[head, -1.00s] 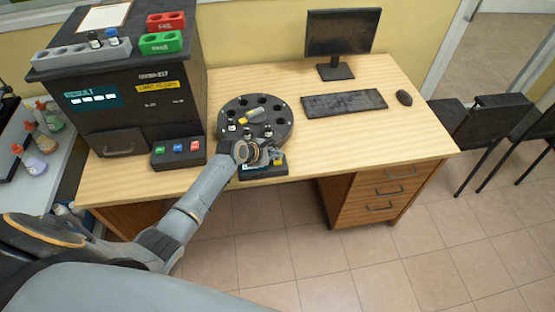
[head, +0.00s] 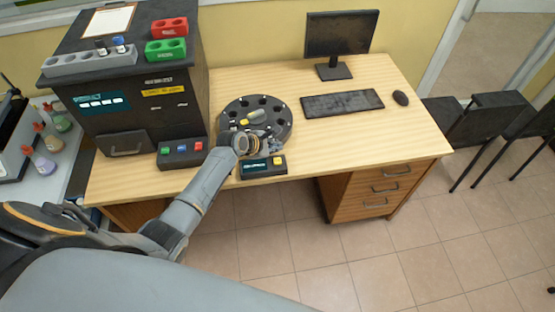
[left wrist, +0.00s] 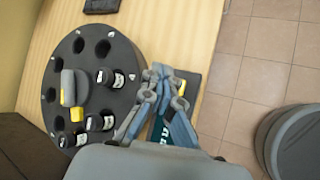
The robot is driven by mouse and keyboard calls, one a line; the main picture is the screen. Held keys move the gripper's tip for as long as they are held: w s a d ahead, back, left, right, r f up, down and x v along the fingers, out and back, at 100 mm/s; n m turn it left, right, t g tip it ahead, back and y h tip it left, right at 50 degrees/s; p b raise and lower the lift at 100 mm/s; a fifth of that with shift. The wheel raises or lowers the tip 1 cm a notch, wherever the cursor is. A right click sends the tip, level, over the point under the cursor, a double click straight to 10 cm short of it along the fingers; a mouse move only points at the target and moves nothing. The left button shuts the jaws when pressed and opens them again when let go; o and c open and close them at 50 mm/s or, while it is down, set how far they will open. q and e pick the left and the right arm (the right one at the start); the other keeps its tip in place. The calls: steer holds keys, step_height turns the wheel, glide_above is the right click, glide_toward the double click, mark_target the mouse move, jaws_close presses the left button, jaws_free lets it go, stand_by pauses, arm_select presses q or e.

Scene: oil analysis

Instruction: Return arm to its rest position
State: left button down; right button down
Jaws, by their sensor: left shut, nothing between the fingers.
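My left arm reaches in from the left over the desk in the head view. Its gripper (head: 272,146) is near the front edge of the round black carousel (head: 284,128). In the left wrist view the left gripper (left wrist: 162,74) is shut and empty, with the carousel (left wrist: 92,50) to its left. It hangs over the small black control box, which has a display and a yellow button (head: 278,161). Several vials with dark caps (left wrist: 110,78) sit in carousel holes. My right gripper is not in view.
A black analyzer (head: 140,105) with red, green and grey racks on top stands at the left of the desk. A monitor (head: 340,35), keyboard (head: 342,103) and mouse (head: 400,98) are at the right. Coloured flasks (head: 46,164) stand on the left side table. The desk's right front is clear.

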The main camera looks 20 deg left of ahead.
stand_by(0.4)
arm_select(q)
steer(key=s+d+m+g, duration=0.1)
steer(key=s+d+m, duration=0.1)
steer(key=s+m, duration=0.5)
steer(key=s+d+m+g, duration=0.25)
steer(key=s+m, duration=0.25)
steer(key=s, duration=0.4)
steer(key=s+r+m+y, duration=0.1)
steer(key=s+r+m, duration=0.25)
steer(key=s, duration=0.25)
steer(key=s+a+r+m+g+y, duration=0.1)
steer(key=s+r+m, duration=0.1)
steer(key=s+m, duration=0.4)
steer(key=s+r+m+y, duration=0.1)
steer(key=s+r+m, duration=0.2)
steer(key=s, duration=0.4)
step_height(320, 180, down, 31)
steer(key=s+g+b, duration=0.2)
steer(key=b, duration=0.2)
steer(key=s+a+f+b, duration=0.3)
steer(key=s+f, duration=1.4)
steer(key=f, duration=0.2)
steer(key=shift+g+y+b, duration=0.3)
steer(key=shift+g+b, duration=0.1)
steer(key=shift+g, duration=0.05)
